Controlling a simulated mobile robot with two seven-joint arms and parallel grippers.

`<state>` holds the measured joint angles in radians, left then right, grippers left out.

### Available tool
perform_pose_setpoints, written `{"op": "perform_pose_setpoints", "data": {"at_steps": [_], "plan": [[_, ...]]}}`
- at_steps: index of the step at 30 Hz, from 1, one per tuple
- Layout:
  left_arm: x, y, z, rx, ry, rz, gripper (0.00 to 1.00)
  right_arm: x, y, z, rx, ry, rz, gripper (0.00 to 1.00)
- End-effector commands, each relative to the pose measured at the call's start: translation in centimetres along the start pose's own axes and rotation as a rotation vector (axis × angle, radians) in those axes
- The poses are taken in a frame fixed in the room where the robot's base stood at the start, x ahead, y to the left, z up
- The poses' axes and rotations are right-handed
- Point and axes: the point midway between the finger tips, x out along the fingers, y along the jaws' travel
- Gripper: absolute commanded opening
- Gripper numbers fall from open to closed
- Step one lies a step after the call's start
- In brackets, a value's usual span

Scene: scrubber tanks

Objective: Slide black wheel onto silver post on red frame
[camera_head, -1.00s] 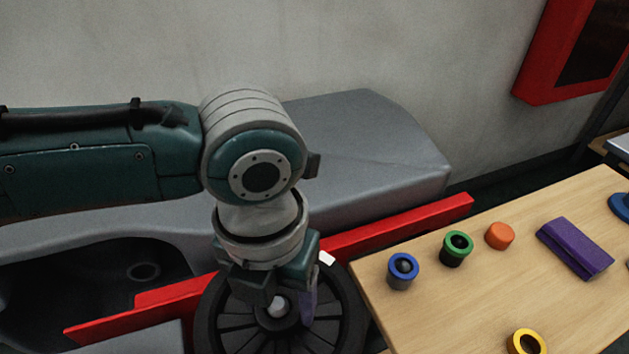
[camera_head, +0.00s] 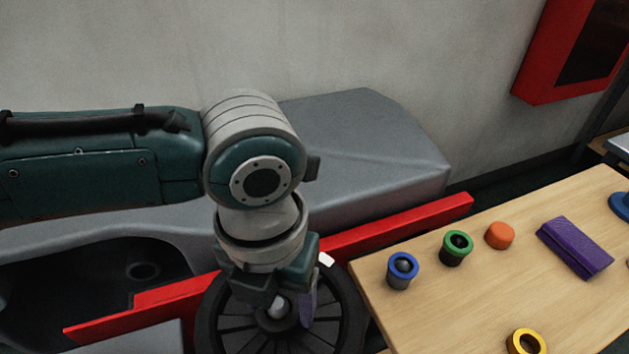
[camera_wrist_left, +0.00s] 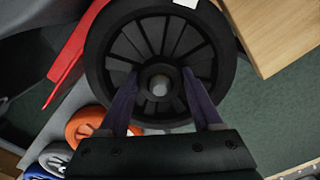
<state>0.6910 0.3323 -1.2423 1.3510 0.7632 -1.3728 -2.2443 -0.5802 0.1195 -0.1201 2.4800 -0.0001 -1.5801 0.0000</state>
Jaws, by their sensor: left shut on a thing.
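The black wheel (camera_head: 232,325) is a spoked disc low in the head view, in front of the red frame (camera_head: 400,222). It also fills the upper middle of the left wrist view (camera_wrist_left: 215,60). My left gripper (camera_head: 290,303) is shut on the wheel at its hub, with a purple finger on either side in the left wrist view (camera_wrist_left: 160,80). A silver rounded end (camera_head: 277,307) shows at the hub's centre, looking like the post's tip. The wheel hides the rest of the post, so I cannot tell how deep it sits. My right gripper is not in view.
A wooden table (camera_head: 450,310) stands to the right, close to the wheel. It holds a blue-rimmed cup (camera_head: 403,272), a green-rimmed cup (camera_head: 456,249), an orange piece (camera_head: 500,236), a yellow ring (camera_head: 526,342) and a purple block (camera_head: 575,248). A grey machine body (camera_head: 370,140) lies behind.

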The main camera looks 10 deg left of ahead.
Motion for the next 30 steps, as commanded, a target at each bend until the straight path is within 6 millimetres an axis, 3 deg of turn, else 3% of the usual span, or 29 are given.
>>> {"op": "perform_pose_setpoints", "data": {"at_steps": [30], "plan": [[0.49,-0.04,0.07,0.000,-0.002,-0.001,0.00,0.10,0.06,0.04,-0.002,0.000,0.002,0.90]]}}
